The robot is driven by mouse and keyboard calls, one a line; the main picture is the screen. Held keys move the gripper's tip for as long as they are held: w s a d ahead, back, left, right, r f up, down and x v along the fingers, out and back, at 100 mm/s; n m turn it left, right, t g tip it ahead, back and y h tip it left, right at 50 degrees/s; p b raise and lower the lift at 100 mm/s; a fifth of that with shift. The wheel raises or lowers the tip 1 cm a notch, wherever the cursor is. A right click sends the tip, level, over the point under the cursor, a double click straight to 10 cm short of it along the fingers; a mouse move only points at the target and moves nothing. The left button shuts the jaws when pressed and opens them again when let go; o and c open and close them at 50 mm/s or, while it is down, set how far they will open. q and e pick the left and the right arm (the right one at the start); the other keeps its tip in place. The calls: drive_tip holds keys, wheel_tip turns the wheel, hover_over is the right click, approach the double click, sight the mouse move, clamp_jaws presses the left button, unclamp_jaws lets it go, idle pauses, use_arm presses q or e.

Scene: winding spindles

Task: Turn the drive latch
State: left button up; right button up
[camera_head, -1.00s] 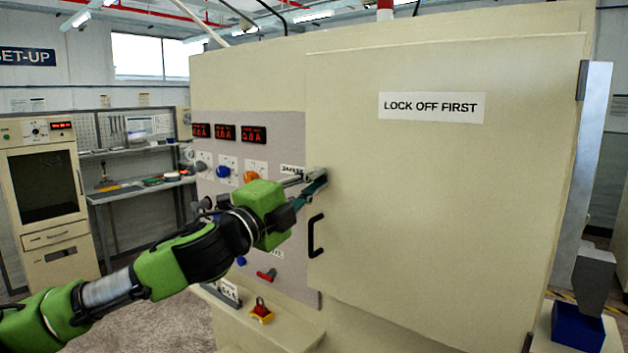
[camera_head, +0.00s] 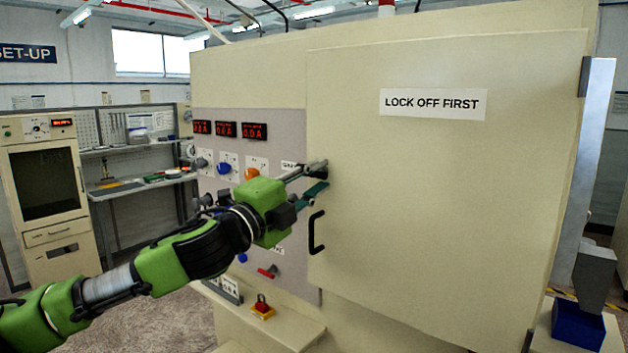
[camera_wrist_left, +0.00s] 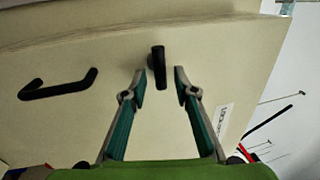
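The drive latch is a small dark turn-piece on the cream cabinet door; it shows beyond my left fingertips in the left wrist view (camera_wrist_left: 157,66). In that view it stands roughly upright in the picture. My left gripper (camera_wrist_left: 161,82) is open, one finger on each side of the latch, with a visible gap on both sides. In the head view the left gripper (camera_head: 313,178) is at the door's left edge, above the black door handle (camera_head: 316,232), its fingers partly covering the latch. My right gripper is in neither view.
The door (camera_head: 440,200) carries a "LOCK OFF FIRST" sign (camera_head: 433,104). Left of it is a panel with knobs, red displays (camera_head: 226,129) and a red lever (camera_head: 268,271). A red and yellow item (camera_head: 262,307) sits on the ledge below. The black handle also shows in the wrist view (camera_wrist_left: 58,88).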

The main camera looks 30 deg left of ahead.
sight(318, 177)
use_arm(q)
drive_tip(key=v, duration=0.3)
drive_tip(key=shift+s, duration=0.45)
drive_tip(key=v, duration=0.3)
drive_tip(key=shift+s+f, duration=0.15)
drive_tip(key=shift+s, duration=0.15)
idle(0.5)
